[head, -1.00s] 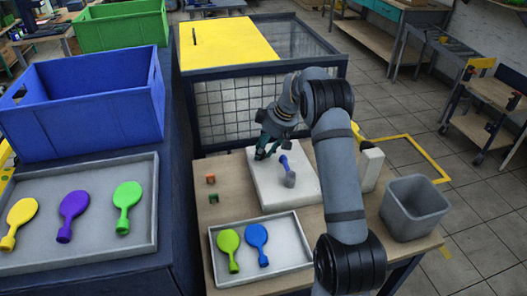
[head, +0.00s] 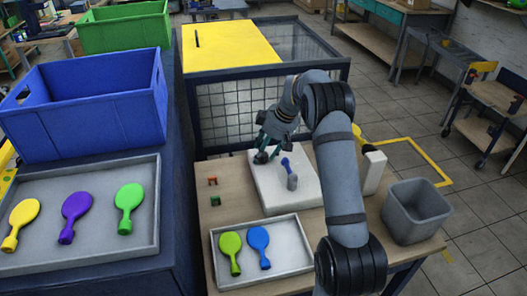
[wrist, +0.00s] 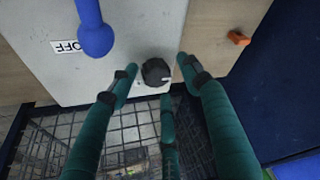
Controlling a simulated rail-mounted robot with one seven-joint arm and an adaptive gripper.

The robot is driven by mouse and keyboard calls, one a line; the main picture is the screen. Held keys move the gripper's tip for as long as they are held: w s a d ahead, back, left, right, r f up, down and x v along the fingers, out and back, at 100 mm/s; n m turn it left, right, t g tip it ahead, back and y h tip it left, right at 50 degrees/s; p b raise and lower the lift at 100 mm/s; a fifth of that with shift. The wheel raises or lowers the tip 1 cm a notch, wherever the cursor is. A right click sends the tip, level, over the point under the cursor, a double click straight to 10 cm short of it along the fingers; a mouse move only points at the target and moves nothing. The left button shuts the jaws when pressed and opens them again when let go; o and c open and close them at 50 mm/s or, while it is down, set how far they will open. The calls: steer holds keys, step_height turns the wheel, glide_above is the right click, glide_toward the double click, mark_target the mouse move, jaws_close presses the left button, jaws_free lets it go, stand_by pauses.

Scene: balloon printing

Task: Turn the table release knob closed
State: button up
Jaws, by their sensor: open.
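The dark round knob (wrist: 156,72) sits on the white plate (wrist: 150,30) near its edge in the wrist view. My gripper (wrist: 158,78) has three teal fingers spread around the knob, one to the left, one to the right and one below. They look apart from it and hold nothing. In the head view my gripper (head: 262,152) is over the far left part of the white plate (head: 290,200); I cannot make out the knob clearly there. An upside-down OFF label (wrist: 67,46) lies left of the knob.
A blue-topped piece (head: 287,165) stands on the plate close to my gripper. Small red (head: 212,181) and green blocks lie to the left. A tray (head: 295,255) with green and blue paddle-shaped balloons is in front. A grey bin (head: 417,205) stands at right.

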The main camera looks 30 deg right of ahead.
steer(key=v, duration=1.2)
steer(key=shift+a, duration=0.1)
steer(key=x, duration=1.2)
steer(key=shift+s+d+f, duration=0.1)
steer(key=shift+d+f, duration=0.05)
steer(key=shift+d, duration=0.05)
